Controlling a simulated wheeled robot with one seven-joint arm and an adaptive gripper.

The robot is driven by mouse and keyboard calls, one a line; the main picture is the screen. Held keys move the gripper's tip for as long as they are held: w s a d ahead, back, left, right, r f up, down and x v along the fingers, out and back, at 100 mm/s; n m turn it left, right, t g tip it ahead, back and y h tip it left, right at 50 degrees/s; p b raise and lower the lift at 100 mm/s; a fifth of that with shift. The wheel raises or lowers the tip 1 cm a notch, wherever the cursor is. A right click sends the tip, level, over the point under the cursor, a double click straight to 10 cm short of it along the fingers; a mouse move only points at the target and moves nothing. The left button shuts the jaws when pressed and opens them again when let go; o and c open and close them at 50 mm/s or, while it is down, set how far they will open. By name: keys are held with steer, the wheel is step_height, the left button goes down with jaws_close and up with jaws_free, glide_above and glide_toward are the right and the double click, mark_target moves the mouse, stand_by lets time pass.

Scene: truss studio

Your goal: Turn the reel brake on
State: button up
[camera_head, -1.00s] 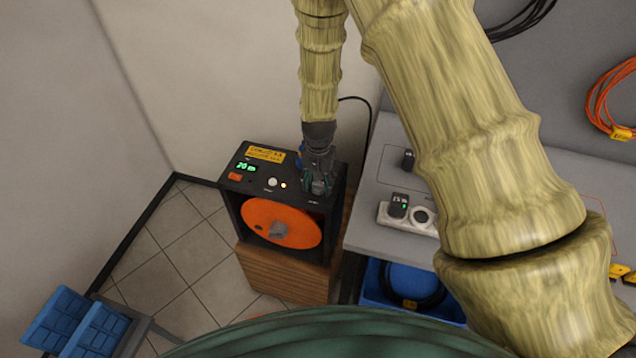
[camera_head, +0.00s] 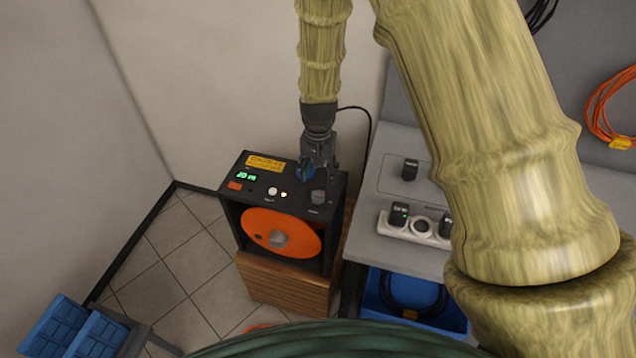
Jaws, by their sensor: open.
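The reel unit is a black box (camera_head: 232,212) with an orange reel (camera_head: 262,227) in its front opening. Its sloped top panel has a yellow label, a green display (camera_head: 246,177), an orange-red button (camera_head: 235,186), a pale round button (camera_head: 272,191) with a small lit amber lamp (camera_head: 284,195) beside it, and a grey knob (camera_head: 319,197) at the right. The small panel lettering is too fine to read. My gripper (camera_head: 318,175) is open, just behind and above the knob and apart from it. Its fingers are partly hard to make out against the dark box.
The box stands on a wooden cabinet (camera_head: 285,285). A grey bench (camera_head: 385,255) with a white power strip (camera_head: 414,229) stands close on the right, a blue bin (camera_head: 372,300) beneath it. Blue crates (camera_head: 60,325) are at lower left. Tiled floor is free left of the cabinet.

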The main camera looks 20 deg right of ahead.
steer(key=shift+r, duration=1.85)
